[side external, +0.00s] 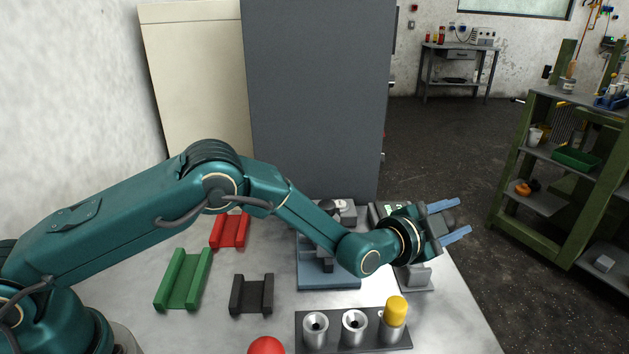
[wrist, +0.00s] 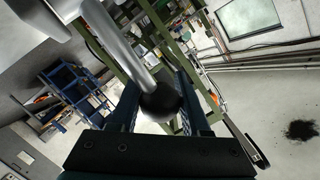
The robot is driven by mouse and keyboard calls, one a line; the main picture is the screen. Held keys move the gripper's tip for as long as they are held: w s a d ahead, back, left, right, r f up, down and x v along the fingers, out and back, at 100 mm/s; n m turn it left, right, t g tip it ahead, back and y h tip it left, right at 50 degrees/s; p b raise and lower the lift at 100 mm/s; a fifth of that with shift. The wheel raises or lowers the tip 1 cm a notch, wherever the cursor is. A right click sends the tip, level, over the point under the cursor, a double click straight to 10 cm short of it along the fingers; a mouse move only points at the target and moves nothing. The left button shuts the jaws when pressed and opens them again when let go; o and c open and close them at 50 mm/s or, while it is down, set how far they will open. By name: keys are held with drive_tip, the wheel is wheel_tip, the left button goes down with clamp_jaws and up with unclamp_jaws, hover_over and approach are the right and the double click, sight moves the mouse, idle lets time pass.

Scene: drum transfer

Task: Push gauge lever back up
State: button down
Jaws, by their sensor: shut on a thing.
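My gripper (side external: 455,219) is at the right side of the table in the side external view, with its blue fingers pointing right. In the wrist view, the gauge lever (wrist: 128,48) is a grey metal rod coming down from the upper left. It ends in a dark round knob (wrist: 160,103) between my two fingers, and my gripper (wrist: 158,92) is shut on it. The gauge (side external: 416,279) stands behind and below my wrist; its grey base shows, and much of its body is hidden by my arm.
A dark block holds two metal cups and a yellow-topped cylinder (side external: 395,312) at the front. A red ball (side external: 266,346), green cradle (side external: 183,280), black cradle (side external: 251,294) and red cradle (side external: 230,231) are on the left. A blue-based fixture (side external: 328,276) stands mid-table. A grey cabinet (side external: 313,90) rises behind.

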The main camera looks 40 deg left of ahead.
drive_tip(key=s+a+t, duration=0.1)
drive_tip(key=s+a+r+n+t, duration=0.1)
drive_tip(key=shift+s+r+t+h, duration=0.1)
drive_tip(key=shift+t+h, duration=0.2)
drive_tip(key=shift+s+a+r, duration=0.15)
drive_tip(key=shift+s+a, duration=0.3)
drive_tip(key=shift+a, duration=0.1)
drive_tip(key=shift+s+a+r, duration=0.15)
drive_tip(key=shift+s+a, duration=0.3)
drive_tip(key=shift+a, duration=0.05)
drive_tip(key=shift+s+a+n, duration=0.3)
drive_tip(key=shift+s+a, duration=0.3)
drive_tip(key=shift+a, duration=0.25)
drive_tip(key=shift+c, duration=1.9)
unclamp_jaws()
drive_tip(key=shift+s, duration=0.1)
drive_tip(key=shift+v, duration=2.55)
